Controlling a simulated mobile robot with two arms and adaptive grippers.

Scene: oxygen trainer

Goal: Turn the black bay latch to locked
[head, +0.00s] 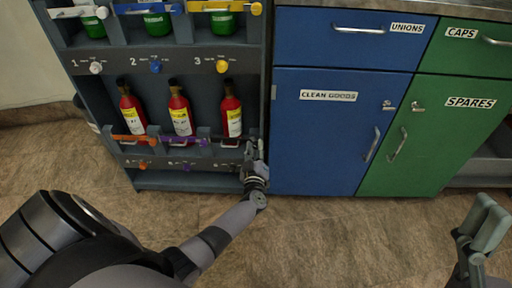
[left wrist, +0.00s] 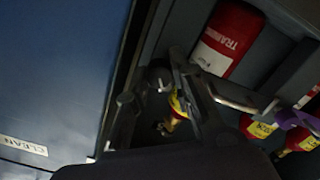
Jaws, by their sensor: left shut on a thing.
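The black bay latch (head: 230,142) is a dark bar low across the front of the lower right bay of the rack. A red bottle (head: 231,112) with a yellow label stands behind it. My left gripper (head: 252,158) is at the latch's right end, shut on it, and hides that end. In the left wrist view the bar (left wrist: 236,99) runs out to the right from my left gripper (left wrist: 158,98), in front of the red bottle (left wrist: 228,40). My right gripper (head: 482,228) is at the lower right, far from the rack; its finger gap is unclear.
Lower bays beside it have an orange latch (head: 128,138) and a purple latch (head: 180,141). A blue cabinet (head: 320,145) stands close to the right of my left gripper, with a green cabinet (head: 430,140) beyond. The floor (head: 320,235) in front is clear.

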